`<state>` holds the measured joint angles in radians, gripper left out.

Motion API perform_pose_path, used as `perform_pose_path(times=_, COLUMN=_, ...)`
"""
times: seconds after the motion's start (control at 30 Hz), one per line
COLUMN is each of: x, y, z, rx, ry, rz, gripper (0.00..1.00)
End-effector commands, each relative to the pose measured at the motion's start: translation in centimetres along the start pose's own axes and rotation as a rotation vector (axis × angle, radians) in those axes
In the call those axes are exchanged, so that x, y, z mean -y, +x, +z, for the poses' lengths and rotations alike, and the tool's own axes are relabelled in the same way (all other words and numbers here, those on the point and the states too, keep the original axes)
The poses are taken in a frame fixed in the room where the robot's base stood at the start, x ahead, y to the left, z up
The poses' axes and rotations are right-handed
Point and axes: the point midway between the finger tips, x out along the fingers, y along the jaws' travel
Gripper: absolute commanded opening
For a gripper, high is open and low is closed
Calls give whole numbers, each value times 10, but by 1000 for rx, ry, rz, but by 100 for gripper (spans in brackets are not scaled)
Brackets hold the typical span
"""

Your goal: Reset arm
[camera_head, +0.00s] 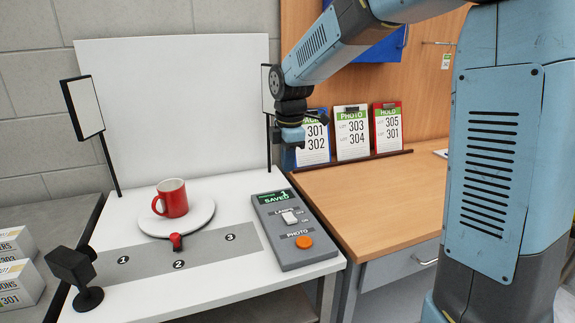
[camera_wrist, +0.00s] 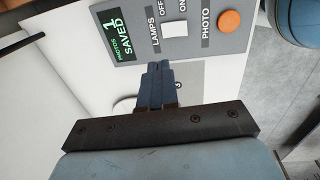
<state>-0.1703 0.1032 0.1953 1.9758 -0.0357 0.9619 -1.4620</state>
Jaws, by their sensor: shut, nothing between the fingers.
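My gripper (camera_head: 291,148) hangs in the air at the back right of the white photo table, near the clipboards, in the head view. In the wrist view its two dark fingers (camera_wrist: 160,75) are together with nothing between them. Beyond them is the grey control panel (camera_wrist: 185,45), apart from the fingers. In the head view the control panel (camera_head: 293,241) has a green screen reading "SAVED", a lamp switch and an orange photo button (camera_head: 304,242). A red mug (camera_head: 172,197) stands upright on a round white turntable (camera_head: 200,220).
A small dark camera (camera_head: 72,265) stands at the table's front left. Two lamp panels (camera_head: 85,105) flank the white backdrop (camera_head: 170,100). Clipboards (camera_head: 352,135) lean on a ledge above the wooden desk (camera_head: 385,200), which is mostly clear. White boxes (camera_head: 18,283) sit at the left.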

Motion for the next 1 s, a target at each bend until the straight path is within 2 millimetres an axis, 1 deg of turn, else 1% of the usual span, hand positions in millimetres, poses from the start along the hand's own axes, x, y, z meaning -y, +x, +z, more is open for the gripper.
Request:
perform_pose_path(times=0.13, x=1, y=-1, z=0, rx=0, ry=4, rz=1, gripper=0)
perform_pose_path(times=0.2, x=4, y=-4, z=3, rx=2, ry=27, rz=7, gripper=0)
perform_pose_path(times=0.27, x=10, y=-10, z=7, rx=6, ry=66, rz=17, gripper=0)
perform_pose_path(times=0.37, x=26, y=-24, z=18, rx=13, ry=177, rz=42, gripper=0)
perform_pose_path(times=0.5, x=58, y=-47, z=37, rx=17, ry=386, rz=90, gripper=0)
perform_pose_path(times=0.7, x=106, y=-74, z=60, rx=3, ry=692, rz=161, gripper=0)
perform_pose_path(times=0.87, x=146, y=-88, z=75, rx=-22, ry=935, rz=216, gripper=0)
perform_pose_path(times=1.0, x=182, y=-97, z=85, rx=-57, ry=1145, rz=262, gripper=0)
